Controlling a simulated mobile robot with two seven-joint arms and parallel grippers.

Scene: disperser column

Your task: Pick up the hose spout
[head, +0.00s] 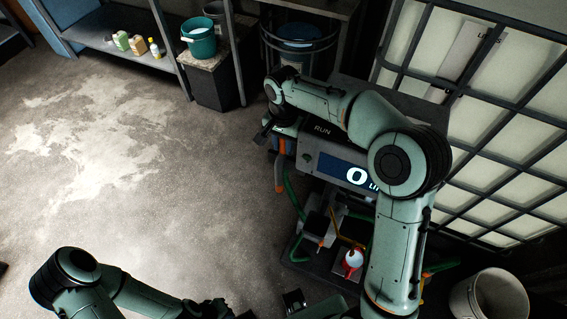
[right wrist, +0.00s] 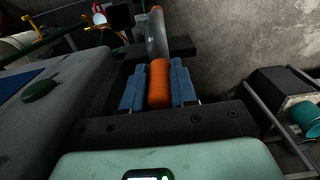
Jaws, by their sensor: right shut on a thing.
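The hose spout (right wrist: 159,84) shows in the right wrist view as an orange sleeve with a grey tube running up from it. My right gripper (right wrist: 159,86) is shut on the orange sleeve, with one blue finger pad against each side. In the head view, my right arm reaches over the dispenser to its left side, where the right gripper (head: 268,131) is small and dark. An orange piece (head: 280,177) hangs just below there; I cannot tell if it is the same spout. My left gripper (head: 215,309) is at the bottom edge, partly cut off, its jaws unclear.
The dispenser (head: 310,158) has a "RUN" label and a blue screen showing 0. A teal bucket (head: 198,37) stands behind. A white bucket (head: 488,298) is lower right. The floor at left is clear.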

